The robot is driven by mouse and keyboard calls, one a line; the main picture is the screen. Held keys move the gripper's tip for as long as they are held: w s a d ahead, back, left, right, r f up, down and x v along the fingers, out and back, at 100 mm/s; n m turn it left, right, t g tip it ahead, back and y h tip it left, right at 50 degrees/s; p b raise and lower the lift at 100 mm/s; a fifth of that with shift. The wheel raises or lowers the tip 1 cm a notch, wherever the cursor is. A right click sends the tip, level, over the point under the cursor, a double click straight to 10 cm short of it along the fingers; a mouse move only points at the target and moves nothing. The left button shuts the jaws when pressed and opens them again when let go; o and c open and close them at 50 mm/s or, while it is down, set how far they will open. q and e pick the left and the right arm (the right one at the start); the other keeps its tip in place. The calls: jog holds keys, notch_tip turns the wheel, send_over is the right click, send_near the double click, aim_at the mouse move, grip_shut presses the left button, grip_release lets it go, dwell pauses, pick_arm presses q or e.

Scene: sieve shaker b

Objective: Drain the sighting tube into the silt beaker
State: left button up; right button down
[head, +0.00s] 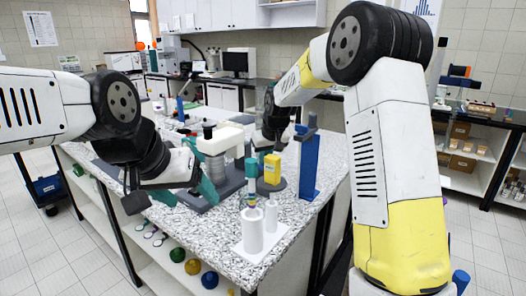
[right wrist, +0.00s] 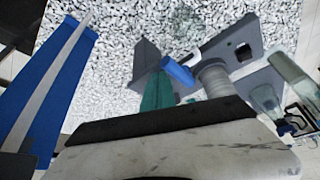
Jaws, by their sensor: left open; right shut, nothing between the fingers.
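My left gripper (head: 187,196) is open, its teal fingers low beside the grey base of the white-topped device (head: 222,138). Clear glass-like vessels (right wrist: 292,76) show at the right of the right wrist view; I cannot tell whether one is the silt beaker.
White cylinders (head: 253,232) stand on a white mat (head: 282,236) near the front corner of the speckled bench (head: 215,232). A tall blue stand (head: 308,168) rises near the right edge; it fills the left of the right wrist view (right wrist: 62,75).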

jog(key=shift+s+a, duration=0.3)
jog(key=shift+s, duration=0.15)
jog(key=shift+s+a, duration=0.4)
jog(key=shift+a, duration=0.15)
